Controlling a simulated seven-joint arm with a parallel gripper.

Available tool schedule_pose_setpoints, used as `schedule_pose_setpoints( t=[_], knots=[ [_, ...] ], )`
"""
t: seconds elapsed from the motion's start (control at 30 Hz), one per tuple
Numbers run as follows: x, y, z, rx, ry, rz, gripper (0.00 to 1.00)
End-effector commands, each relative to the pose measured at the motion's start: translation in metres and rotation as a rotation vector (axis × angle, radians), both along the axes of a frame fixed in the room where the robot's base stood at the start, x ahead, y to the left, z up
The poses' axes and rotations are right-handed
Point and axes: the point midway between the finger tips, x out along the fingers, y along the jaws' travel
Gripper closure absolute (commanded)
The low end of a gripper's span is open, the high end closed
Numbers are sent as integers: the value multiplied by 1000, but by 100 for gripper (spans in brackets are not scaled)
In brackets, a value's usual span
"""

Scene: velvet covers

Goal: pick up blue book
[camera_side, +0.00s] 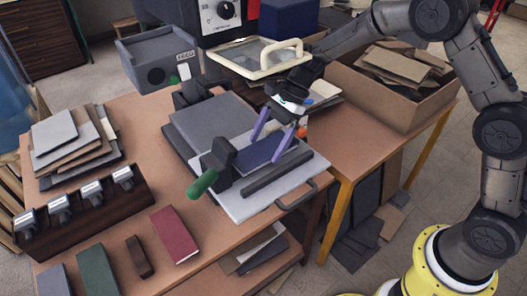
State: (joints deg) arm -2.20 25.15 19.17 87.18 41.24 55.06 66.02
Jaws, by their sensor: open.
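A dark navy-blue book (254,155) lies on the light metal plate (245,209) of a press-like fixture, partly hidden by my gripper. My gripper (264,153) is open, its two purple fingers pointing down over the book. One fingertip is near the book's far edge and the other near its right end. I cannot tell whether they touch it. A slate blue-grey book (53,281) lies at the table's front left, beside a green book (97,271).
A dark bar (278,174) and a green-handled clamp (203,183) stand close by the navy book. A red book (175,235) and a dark rack of metal-headed tools (100,212) lie left. A cardboard box (392,97) stands right. Bare tabletop shows between the rack and fixture.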

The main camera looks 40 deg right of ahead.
Motion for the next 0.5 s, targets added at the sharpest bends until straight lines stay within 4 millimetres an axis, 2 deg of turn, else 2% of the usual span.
schedule_pose_setpoints(
  t=[0.33, 0.5],
  knots=[
    [0, 3, -4, 0, -1, 1, 2],
    [0, 3, -4, 0, -1, 1, 32]
  ],
)
